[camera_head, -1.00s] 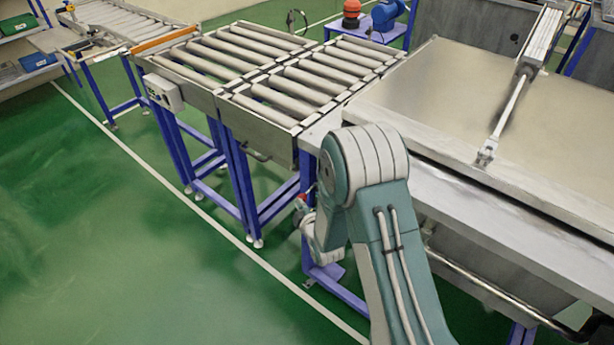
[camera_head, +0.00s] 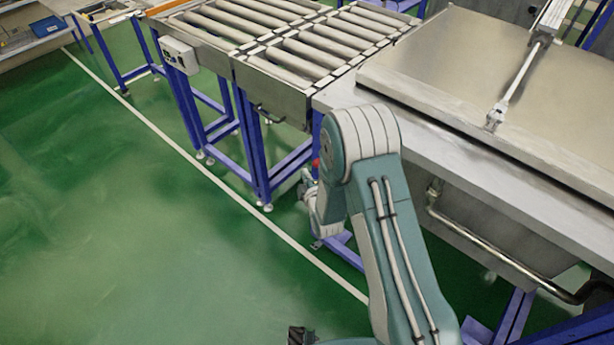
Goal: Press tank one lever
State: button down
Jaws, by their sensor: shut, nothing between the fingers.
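A steel tank with a large flat lid (camera_head: 460,85) stands at the right, the lid lying closed. A pneumatic cylinder rod (camera_head: 520,75) slants down to a bracket on the lid. No lever can be made out for certain. A small red part (camera_head: 315,163) shows just left of my arm's elbow; I cannot tell whether it is a lever knob. My teal and white arm rises in front of the tank and bends over at the elbow. Part of my lower arm shows left of the elbow, and my gripper is hidden or out of frame.
A roller conveyor (camera_head: 285,62) on blue legs adjoins the tank's left side, with a grey control box (camera_head: 178,55) at its corner. A pipe (camera_head: 490,245) runs along the tank's front below its ledge. The green floor (camera_head: 130,230) at the left is open, crossed by a white line.

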jog(key=v, duration=1)
jog(key=shift+f, duration=0.3)
jog(key=shift+d, duration=0.1)
jog(key=s+d+r+m+g+h, duration=0.1)
jog(key=d+r+m+g, duration=0.15)
jog(key=r, duration=0.35)
jog(key=d+r+m+g+h, duration=0.1)
jog(key=d+r+m, duration=0.25)
jog(key=r, duration=0.35)
jog(key=s+d+r+m+g+h, duration=0.1)
jog(key=d+r+m+h, duration=0.1)
jog(key=d+r+m, duration=0.3)
jog(key=s+d+r+m+g, duration=0.1)
jog(key=s+r+m, duration=0.1)
jog(key=s, duration=0.5)
jog(key=s+d+r+m+g, duration=0.2)
jog(key=s+r+m, duration=0.1)
jog(key=s+r, duration=0.2)
jog(key=s+d+r+m+g+h, duration=0.1)
jog(key=s+r, duration=0.3)
jog(key=s, duration=0.6)
jog(key=shift+d+r+m+g, duration=0.3)
jog(key=shift+m+g, duration=0.15)
jog(key=shift+m, duration=0.35)
